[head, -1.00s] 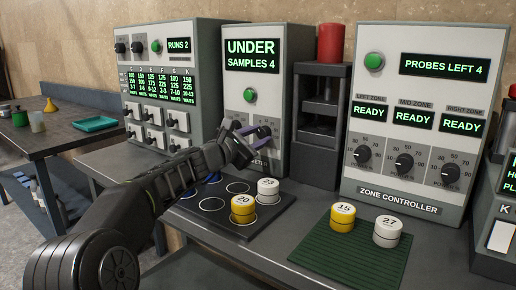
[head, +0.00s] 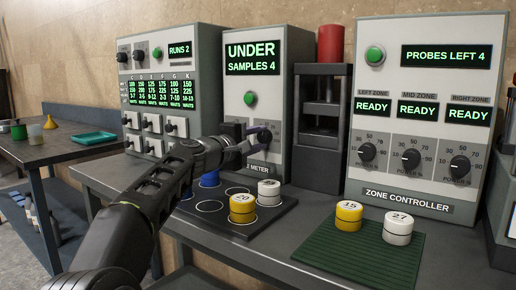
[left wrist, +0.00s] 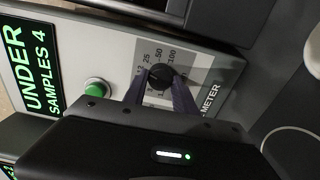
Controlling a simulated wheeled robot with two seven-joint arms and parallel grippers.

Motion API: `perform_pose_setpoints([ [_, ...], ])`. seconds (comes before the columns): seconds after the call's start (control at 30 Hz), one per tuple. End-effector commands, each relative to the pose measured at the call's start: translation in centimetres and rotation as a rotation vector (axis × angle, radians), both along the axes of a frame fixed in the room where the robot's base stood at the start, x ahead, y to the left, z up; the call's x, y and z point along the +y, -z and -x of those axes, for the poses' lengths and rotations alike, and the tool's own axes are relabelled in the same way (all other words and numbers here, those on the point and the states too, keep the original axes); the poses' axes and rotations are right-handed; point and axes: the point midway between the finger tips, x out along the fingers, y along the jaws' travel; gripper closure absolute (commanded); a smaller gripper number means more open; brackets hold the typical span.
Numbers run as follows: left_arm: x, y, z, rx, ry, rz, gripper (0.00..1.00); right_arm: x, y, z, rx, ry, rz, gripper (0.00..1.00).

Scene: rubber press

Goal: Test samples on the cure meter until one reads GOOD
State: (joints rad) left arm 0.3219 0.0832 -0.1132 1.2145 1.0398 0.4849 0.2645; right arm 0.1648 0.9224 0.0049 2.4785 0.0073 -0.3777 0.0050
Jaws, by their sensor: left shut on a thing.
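The cure meter (head: 252,75) stands at the back centre; its screen reads UNDER, SAMPLES 4. My left gripper (head: 254,143) is at its front and shut on the black dial (left wrist: 160,76), which shows between the fingertips in the left wrist view. The meter's green button (head: 250,99) is above the dial, clear of the gripper. On the dark tray (head: 260,223), a yellow sample marked 20 (head: 242,208) and a white sample (head: 269,193) stand in circles. A blue sample (head: 210,179) is partly hidden by my left arm. My right gripper is not in view.
A green mat (head: 340,262) holds a yellow sample marked 15 (head: 348,216) and a white one marked 27 (head: 398,229). The zone controller (head: 425,110) reads PROBES LEFT 4, all zones READY. A press with a red top (head: 331,44) and a RUNS 2 panel (head: 170,70) flank the meter.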

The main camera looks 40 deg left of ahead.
Motion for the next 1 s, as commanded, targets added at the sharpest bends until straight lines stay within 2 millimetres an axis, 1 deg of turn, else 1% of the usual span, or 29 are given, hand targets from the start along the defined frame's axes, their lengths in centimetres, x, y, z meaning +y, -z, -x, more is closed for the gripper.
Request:
perform_pose_setpoints([
  [0.03,0.0,0.4,0.0,0.000,0.001,-0.040,1.00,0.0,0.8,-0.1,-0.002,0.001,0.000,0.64],
  [0.1,0.0,0.4,0.0,0.002,0.001,-0.097,1.00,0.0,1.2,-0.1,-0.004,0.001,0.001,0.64],
  [0.3,-0.1,0.2,-0.1,0.005,0.001,-0.230,1.00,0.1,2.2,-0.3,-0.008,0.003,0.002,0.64],
  [0.43,-0.1,0.1,-0.1,0.007,0.002,-0.286,1.00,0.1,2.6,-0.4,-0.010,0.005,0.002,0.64],
  [0.63,-0.1,0.0,-0.1,0.008,0.002,-0.325,1.00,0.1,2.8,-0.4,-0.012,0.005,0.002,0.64],
  [1.0,-0.1,0.0,-0.1,0.008,0.003,-0.329,1.00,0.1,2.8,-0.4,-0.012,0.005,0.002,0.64],
])
